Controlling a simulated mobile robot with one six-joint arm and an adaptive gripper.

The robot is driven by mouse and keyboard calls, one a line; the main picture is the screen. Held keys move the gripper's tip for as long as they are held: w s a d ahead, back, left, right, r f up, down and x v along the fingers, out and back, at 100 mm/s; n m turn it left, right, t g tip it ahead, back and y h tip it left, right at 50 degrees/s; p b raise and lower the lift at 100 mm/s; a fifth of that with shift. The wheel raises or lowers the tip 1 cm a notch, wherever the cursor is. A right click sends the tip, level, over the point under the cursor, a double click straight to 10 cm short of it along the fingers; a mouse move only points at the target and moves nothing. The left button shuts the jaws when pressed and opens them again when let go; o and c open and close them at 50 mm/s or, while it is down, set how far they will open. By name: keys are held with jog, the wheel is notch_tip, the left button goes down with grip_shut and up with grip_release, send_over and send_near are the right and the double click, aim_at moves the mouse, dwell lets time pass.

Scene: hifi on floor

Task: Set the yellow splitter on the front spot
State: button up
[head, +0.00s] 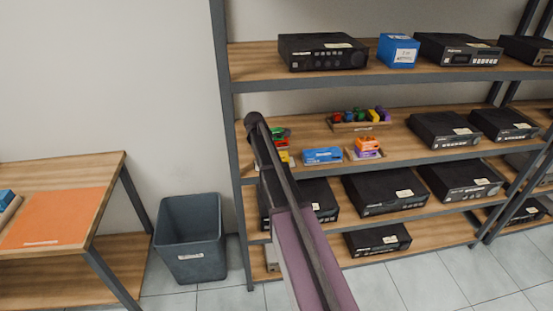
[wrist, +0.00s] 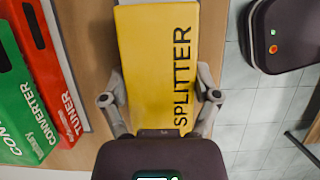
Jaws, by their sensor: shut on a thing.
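The yellow splitter (wrist: 155,60) fills the middle of the wrist view, with its black lettering facing the camera. My gripper (wrist: 161,98) is shut on it, one finger on each long side. In the head view, a small yellow patch (head: 284,157) shows beside my arm at the left end of the middle shelf. A red tuner (wrist: 45,70) and a green converter (wrist: 22,110) lie side by side to the left of the splitter. A pale border strip (wrist: 62,60) runs beside the tuner. I cannot make out which place is the front spot.
The shelf board (head: 315,178) also holds a blue box (head: 322,155), a small stack of orange and purple boxes (head: 367,148), and a rack of colored pieces (head: 360,116). Black hifi units fill much of the shelving. A bin (head: 190,240) stands left of the shelf, beside a table (head: 95,172).

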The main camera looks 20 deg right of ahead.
jog(key=o, duration=1.1)
jog(key=shift+w+r, duration=0.1)
jog(key=shift+r+p, duration=2)
jog(key=shift+p, duration=0.1)
jog(key=shift+a, duration=0.1)
